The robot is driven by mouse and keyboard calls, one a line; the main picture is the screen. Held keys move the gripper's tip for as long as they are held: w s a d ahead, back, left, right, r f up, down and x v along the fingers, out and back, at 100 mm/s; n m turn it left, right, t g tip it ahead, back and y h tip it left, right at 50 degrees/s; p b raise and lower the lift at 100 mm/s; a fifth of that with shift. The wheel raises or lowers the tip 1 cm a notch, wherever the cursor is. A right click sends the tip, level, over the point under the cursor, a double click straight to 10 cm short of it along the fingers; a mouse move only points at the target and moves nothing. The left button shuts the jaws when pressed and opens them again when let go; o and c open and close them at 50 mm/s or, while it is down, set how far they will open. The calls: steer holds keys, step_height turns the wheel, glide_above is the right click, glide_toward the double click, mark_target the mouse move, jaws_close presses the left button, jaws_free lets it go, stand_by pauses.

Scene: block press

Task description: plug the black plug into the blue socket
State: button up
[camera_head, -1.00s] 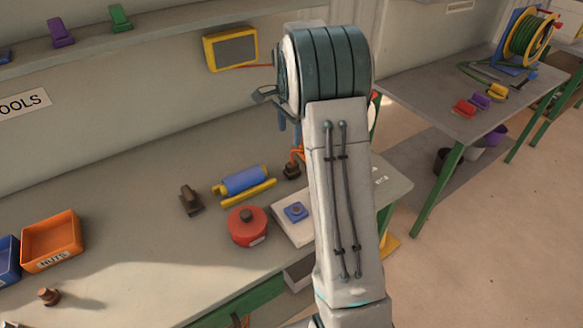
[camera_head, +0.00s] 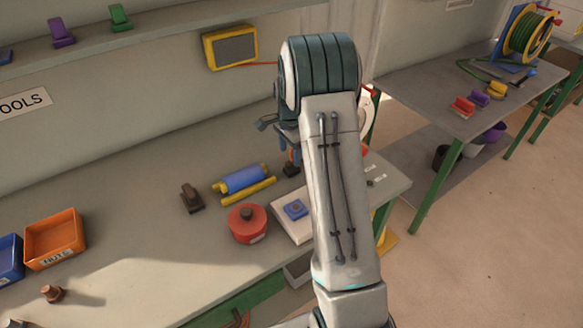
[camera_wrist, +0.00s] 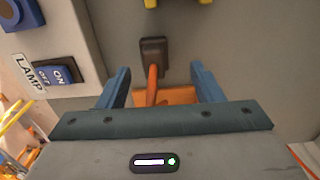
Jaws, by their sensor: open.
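The black plug (camera_head: 291,170) lies on the bench behind the white board (camera_head: 284,229). In the wrist view the plug (camera_wrist: 153,52) has an orange cable running from it toward my gripper. The blue socket (camera_head: 295,209) sits on the white board; part of it (camera_wrist: 20,12) shows at the upper left of the wrist view. My gripper (camera_wrist: 162,75) is open, with its two blue fingers apart and the plug just beyond the fingertips. Nothing is held. In the head view my gripper (camera_head: 291,150) is above the plug, partly hidden by my arm.
A blue switch (camera_wrist: 56,74) beside a LAMP label is on the board. A red round pot (camera_head: 247,224), a blue cylinder (camera_head: 245,179) by a yellow bar, and a dark clamp-like piece (camera_head: 191,198) stand nearby. An orange tray (camera_head: 54,240) is at the left. The front middle is clear.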

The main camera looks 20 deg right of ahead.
mark_target(292, 161)
steer(key=f, duration=0.1)
steer(key=f+p, duration=0.1)
steer(key=f, duration=0.2)
steer(key=shift+s+d+p, duration=0.25)
steer(key=shift+s+p, duration=0.1)
steer(key=shift+s, duration=0.05)
steer(key=shift+f, duration=0.6)
steer(key=shift+c, duration=0.3)
steer(key=c, duration=1)
